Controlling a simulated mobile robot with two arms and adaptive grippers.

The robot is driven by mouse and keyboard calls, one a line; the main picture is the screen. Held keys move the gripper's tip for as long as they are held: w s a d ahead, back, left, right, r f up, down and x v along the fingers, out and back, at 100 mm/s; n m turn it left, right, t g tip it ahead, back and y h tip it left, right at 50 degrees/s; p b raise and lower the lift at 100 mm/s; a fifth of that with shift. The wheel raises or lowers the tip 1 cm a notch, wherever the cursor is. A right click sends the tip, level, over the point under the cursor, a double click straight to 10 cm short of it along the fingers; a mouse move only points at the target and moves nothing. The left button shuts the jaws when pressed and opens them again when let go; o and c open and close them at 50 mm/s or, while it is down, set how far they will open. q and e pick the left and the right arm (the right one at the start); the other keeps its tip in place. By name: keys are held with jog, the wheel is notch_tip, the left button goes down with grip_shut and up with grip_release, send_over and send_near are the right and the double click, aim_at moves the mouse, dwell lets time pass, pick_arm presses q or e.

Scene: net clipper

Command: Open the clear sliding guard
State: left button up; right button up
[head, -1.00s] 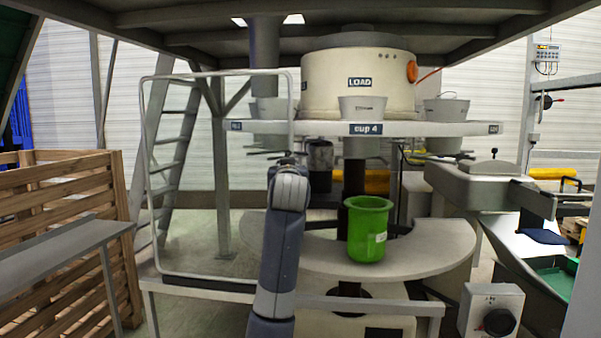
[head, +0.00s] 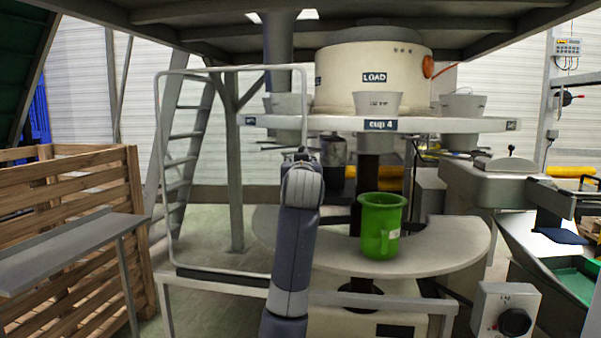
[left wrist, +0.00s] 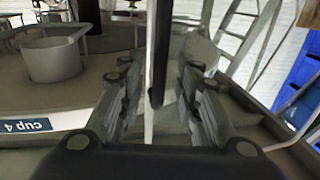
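The clear guard (head: 160,130) is a tall panel in a thin grey frame with rounded corners, at the left of the machine in the head view. My left gripper (head: 300,154) is at the guard's right upright, about mid-height, and mostly hidden behind my own wrist. In the left wrist view a dark upright bar (left wrist: 159,50), which looks like the guard's edge, stands between the fingers of the left gripper (left wrist: 156,92). The fingers are apart, with a gap visible on both sides of the bar. My right gripper is not in view.
A round turntable with cups (head: 378,104) stands behind and right of the guard. A green bucket (head: 381,226) sits on a curved grey shelf (head: 455,240). A knob box (head: 505,310) is at lower right. A wooden crate (head: 75,185) and a grey table (head: 60,255) are at left.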

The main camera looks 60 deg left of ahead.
pick_arm(q)
jog(key=v, duration=1)
jog(key=shift+s+d, duration=0.15)
jog(key=shift+d, duration=0.15)
